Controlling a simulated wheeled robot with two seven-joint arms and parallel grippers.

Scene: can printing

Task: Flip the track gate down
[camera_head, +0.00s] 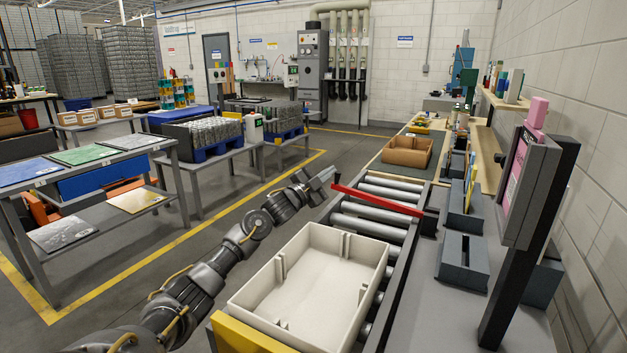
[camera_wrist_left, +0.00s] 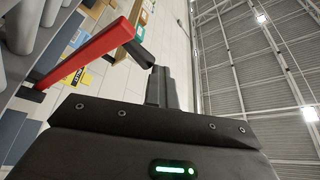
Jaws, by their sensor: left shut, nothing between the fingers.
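The track gate is a red bar (camera_head: 375,199) that reaches across the roller track from a dark mount on the right side. Its free end is at the left side of the rollers, close to my left gripper (camera_head: 328,176). In the left wrist view the red bar (camera_wrist_left: 88,55) slants up to a black tip, just left of my left fingers (camera_wrist_left: 160,84). The fingers are shut and hold nothing. I cannot tell whether they touch the tip or whether the bar lies fully level. My right gripper is not in view.
An empty cream tray (camera_head: 316,283) sits on the near rollers, before the gate. Metal rollers (camera_head: 372,222) run beyond it to a brown box (camera_head: 407,151) on a green mat. A screen on a black post (camera_head: 530,225) stands at the right.

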